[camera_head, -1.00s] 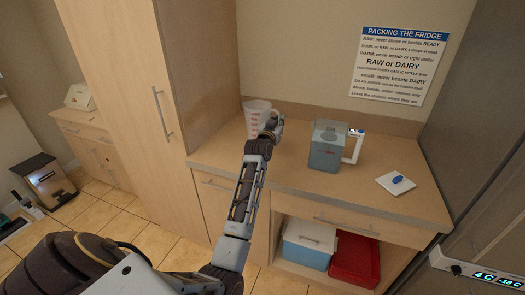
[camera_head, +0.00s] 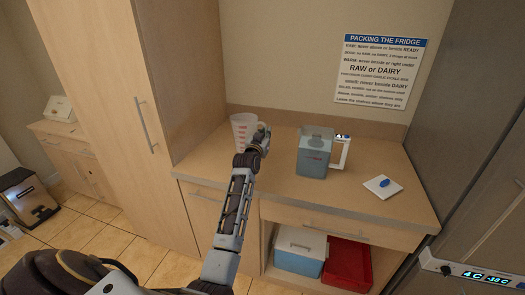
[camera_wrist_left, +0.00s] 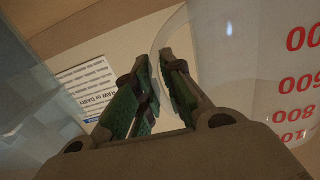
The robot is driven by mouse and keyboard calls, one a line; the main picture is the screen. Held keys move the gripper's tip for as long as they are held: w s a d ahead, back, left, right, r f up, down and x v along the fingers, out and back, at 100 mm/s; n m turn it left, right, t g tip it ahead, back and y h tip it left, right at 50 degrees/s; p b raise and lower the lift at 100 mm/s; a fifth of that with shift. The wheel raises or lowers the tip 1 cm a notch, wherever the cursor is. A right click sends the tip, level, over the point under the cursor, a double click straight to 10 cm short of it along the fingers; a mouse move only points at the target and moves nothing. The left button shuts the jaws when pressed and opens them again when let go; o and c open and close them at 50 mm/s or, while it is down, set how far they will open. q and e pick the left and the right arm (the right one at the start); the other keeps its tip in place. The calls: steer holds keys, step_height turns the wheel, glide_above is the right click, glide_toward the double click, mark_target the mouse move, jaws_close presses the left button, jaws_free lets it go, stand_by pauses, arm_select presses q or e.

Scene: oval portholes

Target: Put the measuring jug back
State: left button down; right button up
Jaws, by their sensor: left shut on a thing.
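The measuring jug (camera_head: 241,127) is clear with red markings. In the head view it is upright at the back left of the counter (camera_head: 222,165), close to the tall cupboard. I cannot tell whether its base touches the counter. My left gripper (camera_head: 262,138) is at the jug's right side and shut on it. In the left wrist view the jug (camera_wrist_left: 245,70) fills the right side, with red numbers showing. My right gripper is not in view.
A blue-grey container (camera_head: 313,158) with a pale frame (camera_head: 340,152) beside it stands mid-counter. A white card with a blue object (camera_head: 382,186) lies to the right. A cooler box (camera_head: 300,252) and a red bin (camera_head: 348,265) are below. The tall cupboard (camera_head: 150,90) bounds the left.

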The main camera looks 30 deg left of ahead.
arm_select(q)
step_height(320, 180, down, 2)
steer(key=shift+f, duration=2.3)
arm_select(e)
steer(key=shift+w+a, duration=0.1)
